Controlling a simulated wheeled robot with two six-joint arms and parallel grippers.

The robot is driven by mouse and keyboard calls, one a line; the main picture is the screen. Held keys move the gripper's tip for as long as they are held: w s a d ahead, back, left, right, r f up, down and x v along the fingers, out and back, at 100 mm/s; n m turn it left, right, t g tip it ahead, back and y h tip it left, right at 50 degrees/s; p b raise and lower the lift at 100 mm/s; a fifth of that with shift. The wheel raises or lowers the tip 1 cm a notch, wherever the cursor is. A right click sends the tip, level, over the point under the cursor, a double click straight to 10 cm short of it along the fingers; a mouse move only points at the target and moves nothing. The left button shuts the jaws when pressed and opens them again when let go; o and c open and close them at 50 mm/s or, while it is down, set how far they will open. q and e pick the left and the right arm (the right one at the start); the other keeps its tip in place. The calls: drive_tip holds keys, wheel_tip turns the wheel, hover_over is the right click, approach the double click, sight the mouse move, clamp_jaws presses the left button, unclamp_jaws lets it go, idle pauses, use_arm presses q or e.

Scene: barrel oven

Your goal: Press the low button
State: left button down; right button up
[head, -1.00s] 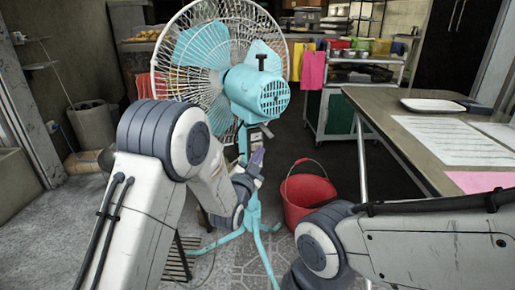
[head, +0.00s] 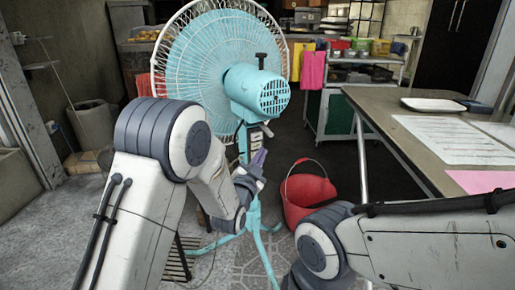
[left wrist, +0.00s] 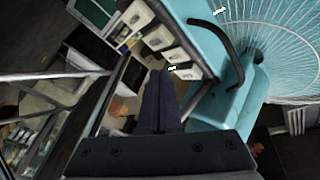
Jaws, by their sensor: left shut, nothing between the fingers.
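A turquoise standing fan (head: 258,92) with a white wire guard stands in front of me. Its control panel (head: 256,143) is on the stand below the motor, small and partly covered by my left gripper (head: 258,160). In the left wrist view several pale square buttons (left wrist: 177,54) run in a slanting row along the turquoise housing (left wrist: 228,98). I cannot read their labels, so I cannot tell which is low. My left gripper's dark fingers (left wrist: 161,75) are shut, empty, with tips close to the lower buttons; contact is unclear. My right gripper is out of view.
A red bucket (head: 308,200) stands right of the fan's turquoise legs. A table (head: 395,103) with papers and a white tray (head: 432,105) is at the right. A shelf cart (head: 340,112) stands behind. My right forearm crosses the lower right.

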use_arm(q)
drive_tip(key=shift+s+d, duration=0.1)
drive_tip(key=shift+s, duration=0.05)
drive_tip(key=s+d, duration=0.1)
drive_tip(key=s, duration=0.1)
drive_tip(key=s+d+b, duration=0.1)
drive_tip(key=s, duration=0.1)
drive_tip(key=shift+s+d, duration=0.1)
drive_tip(key=shift+d, duration=0.05)
idle(0.4)
